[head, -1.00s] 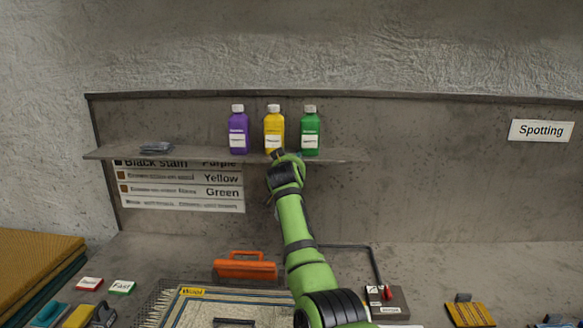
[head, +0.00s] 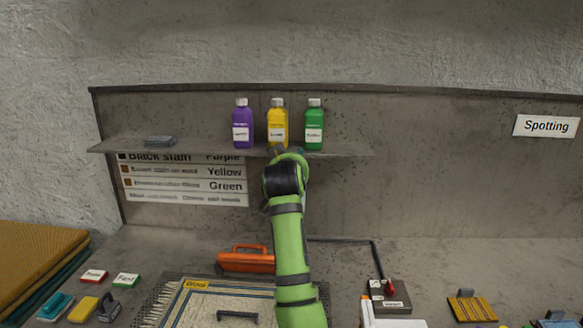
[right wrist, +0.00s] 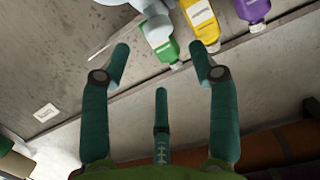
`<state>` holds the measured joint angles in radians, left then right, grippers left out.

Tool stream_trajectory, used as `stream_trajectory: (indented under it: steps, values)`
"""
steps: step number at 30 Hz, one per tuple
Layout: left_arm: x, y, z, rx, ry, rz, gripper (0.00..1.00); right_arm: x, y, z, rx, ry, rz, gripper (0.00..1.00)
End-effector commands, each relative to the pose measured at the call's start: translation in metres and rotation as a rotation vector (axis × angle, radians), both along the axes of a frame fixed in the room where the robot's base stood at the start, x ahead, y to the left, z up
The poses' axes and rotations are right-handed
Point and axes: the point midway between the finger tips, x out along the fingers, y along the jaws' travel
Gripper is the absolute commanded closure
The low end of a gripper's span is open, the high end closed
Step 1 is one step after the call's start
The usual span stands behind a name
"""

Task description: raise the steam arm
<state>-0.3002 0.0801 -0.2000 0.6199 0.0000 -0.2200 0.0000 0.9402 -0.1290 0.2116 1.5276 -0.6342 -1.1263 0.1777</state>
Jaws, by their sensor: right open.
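A thin dark bent bar (head: 375,262), which may be the steam arm, runs low along the back of the bench and down to a small grey block with red parts (head: 389,292). My right arm reaches up past it to the shelf. My right gripper is mostly hidden behind its own wrist in the head view. My left gripper is not in view.
Purple (head: 242,127), yellow (head: 278,127) and green (head: 314,128) bottles stand on the shelf (head: 220,151). An orange-handled tool (head: 245,262) lies behind the rug (head: 195,308). A white object (head: 390,318) is at the lower right.

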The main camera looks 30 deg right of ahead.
Motion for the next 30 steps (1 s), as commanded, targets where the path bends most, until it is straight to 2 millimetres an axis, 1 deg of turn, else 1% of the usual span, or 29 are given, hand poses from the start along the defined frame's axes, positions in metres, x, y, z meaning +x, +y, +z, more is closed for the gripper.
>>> stream_trajectory:
  steps: [3,7,24,26,27,29,30]
  values:
    - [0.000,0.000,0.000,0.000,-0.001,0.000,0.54,-0.012,0.008,0.004,0.001,-0.001,0.001,0.39]
    - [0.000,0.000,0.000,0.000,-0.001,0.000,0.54,-0.019,0.012,0.007,-0.001,-0.002,0.000,0.39]
    - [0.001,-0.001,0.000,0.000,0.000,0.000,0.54,-0.022,0.012,0.005,-0.001,0.003,0.000,0.39]
    - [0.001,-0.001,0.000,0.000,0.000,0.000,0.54,-0.024,0.012,-0.004,-0.001,0.016,0.001,0.39]
    - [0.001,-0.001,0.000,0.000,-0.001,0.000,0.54,-0.026,0.012,-0.015,-0.001,0.032,0.005,0.39]
    - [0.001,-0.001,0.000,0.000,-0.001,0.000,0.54,-0.033,0.013,-0.040,0.000,0.068,0.016,0.39]
    - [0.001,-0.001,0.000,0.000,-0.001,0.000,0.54,-0.040,0.014,-0.062,0.000,0.101,0.026,0.39]
